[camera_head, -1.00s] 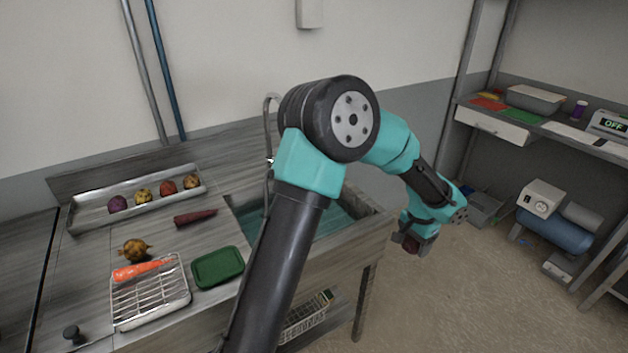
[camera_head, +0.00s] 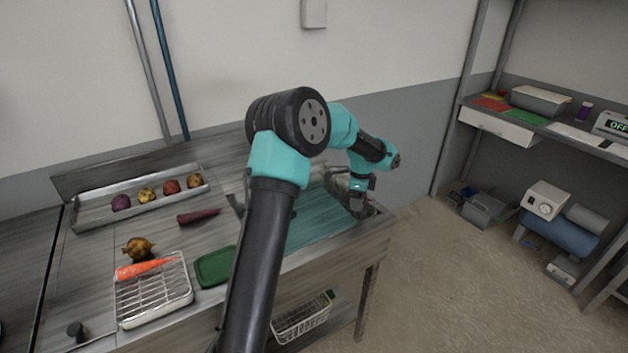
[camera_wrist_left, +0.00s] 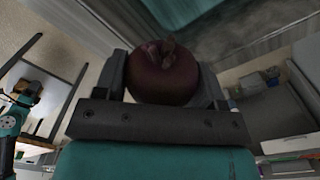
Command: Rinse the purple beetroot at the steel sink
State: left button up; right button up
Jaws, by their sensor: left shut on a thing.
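My left gripper (camera_head: 358,207) is over the right end of the steel sink (camera_head: 312,230). It is shut on the purple beetroot (camera_wrist_left: 163,76), a round, dark purple-red root with a short stem stub, seen between the jaws in the left wrist view. In the head view the beetroot is hard to make out at the jaws. My arm hides part of the sink and the tap. I cannot tell whether the beetroot touches water. My right gripper is not in view.
A long tray (camera_head: 88,217) holds several round roots, one of them purple. A dark red long root (camera_head: 198,216), a brownish root (camera_head: 138,248), an orange carrot (camera_head: 144,268) on a wire rack (camera_head: 153,300) and a green tray (camera_head: 215,266) are left of my arm.

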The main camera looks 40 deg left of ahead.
pick_arm(q)
jog(key=s+a+m, duration=0.1)
jog(key=a+m, duration=0.2)
jog(key=a, duration=0.5)
jog(key=s+a+r+m, duration=0.1)
jog(key=s+a+m, duration=0.1)
jog(key=a, duration=0.6)
jog(key=shift+s+a+m, duration=0.15)
jog(key=shift+s+m, duration=0.05)
jog(key=shift+m, duration=0.5)
jog(key=shift+f, duration=9.3)
jog(key=shift+r, duration=0.15)
notch_tip(320, 180, up, 18)
jog(key=shift+f, duration=0.25)
